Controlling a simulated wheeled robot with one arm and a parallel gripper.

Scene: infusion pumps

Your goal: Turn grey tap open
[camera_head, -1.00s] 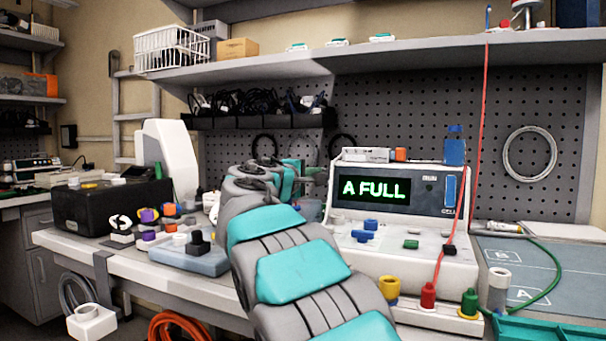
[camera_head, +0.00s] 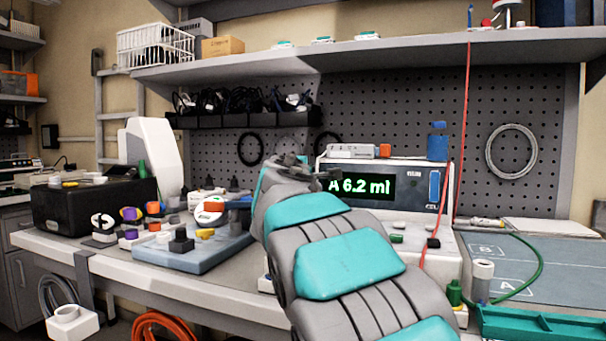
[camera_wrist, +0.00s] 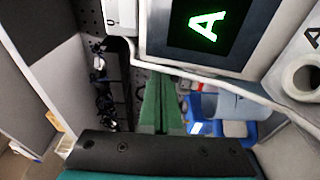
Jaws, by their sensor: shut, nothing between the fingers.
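My gripper (camera_wrist: 163,90) shows in the wrist view with its green fingers together and nothing between them. A blue part (camera_wrist: 205,112) with a pale grey-blue rounded body (camera_wrist: 240,108) lies just right of the fingers; I cannot tell whether they touch. In the head view my arm hides the fingertips. A dark grey knob (camera_head: 181,240) stands on a pale blue-grey block (camera_head: 190,258) on the bench, left of my arm. I cannot tell for certain which part is the grey tap. The pump display (camera_head: 362,187) reads "A 6.2 ml".
A white disc with an orange mark (camera_head: 209,209) stands behind the block. A black box (camera_head: 90,207) is at the left. A green fitting (camera_head: 454,292), a grey cylinder (camera_head: 481,280) and a teal tray (camera_head: 540,325) are at the right. A shelf (camera_head: 400,50) hangs above.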

